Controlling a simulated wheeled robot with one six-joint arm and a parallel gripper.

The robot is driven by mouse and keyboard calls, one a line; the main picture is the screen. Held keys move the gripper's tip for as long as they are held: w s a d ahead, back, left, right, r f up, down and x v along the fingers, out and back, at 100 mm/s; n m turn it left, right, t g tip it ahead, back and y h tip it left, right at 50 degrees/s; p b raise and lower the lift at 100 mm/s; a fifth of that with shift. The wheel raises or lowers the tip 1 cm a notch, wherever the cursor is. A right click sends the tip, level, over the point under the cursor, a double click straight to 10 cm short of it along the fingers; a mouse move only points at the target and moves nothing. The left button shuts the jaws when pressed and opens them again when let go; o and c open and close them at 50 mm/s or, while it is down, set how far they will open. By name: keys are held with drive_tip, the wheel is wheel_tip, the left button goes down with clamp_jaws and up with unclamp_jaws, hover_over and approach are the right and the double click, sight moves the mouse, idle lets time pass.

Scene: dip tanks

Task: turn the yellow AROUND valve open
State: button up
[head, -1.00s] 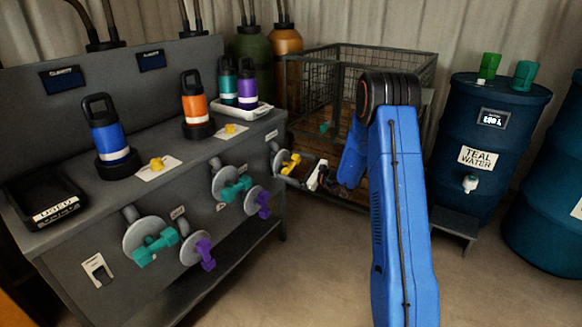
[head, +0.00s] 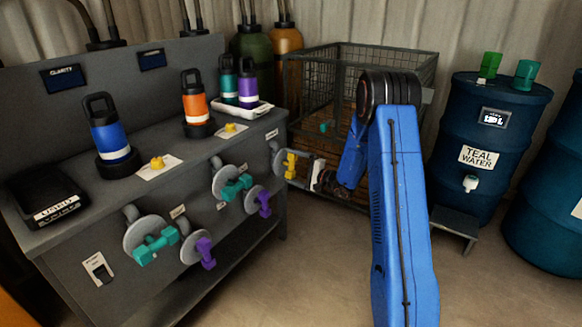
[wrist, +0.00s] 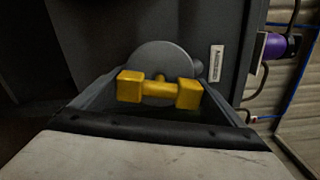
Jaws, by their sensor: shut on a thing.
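The yellow valve handle (head: 290,165) is on the right end of the grey bench's front, on a round grey disc. In the head view it stands nearly upright. In the wrist view the yellow handle (wrist: 160,90) lies crosswise between my grey fingers, with the grey disc (wrist: 160,65) behind it. My gripper (wrist: 158,100) is shut on this handle. In the head view my gripper (head: 301,172) reaches it from the right, and its fingertips are small and partly hidden.
Teal valve handles (head: 236,187) and purple valve handles (head: 264,203) stick out along the bench front, left of my gripper. A wire cage (head: 400,62) stands behind my arm. A teal water drum (head: 480,195) is at the right. The floor in front is clear.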

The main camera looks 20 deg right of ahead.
drive_tip(key=shift+s+f+n, duration=0.1)
drive_tip(key=shift+f+n, duration=0.05)
drive_tip(key=shift+n, duration=1.05)
drive_tip(key=o, duration=0.7)
drive_tip(key=v, duration=1.7)
drive_tip(key=shift+s+d, duration=0.1)
drive_tip(key=shift+s, duration=0.05)
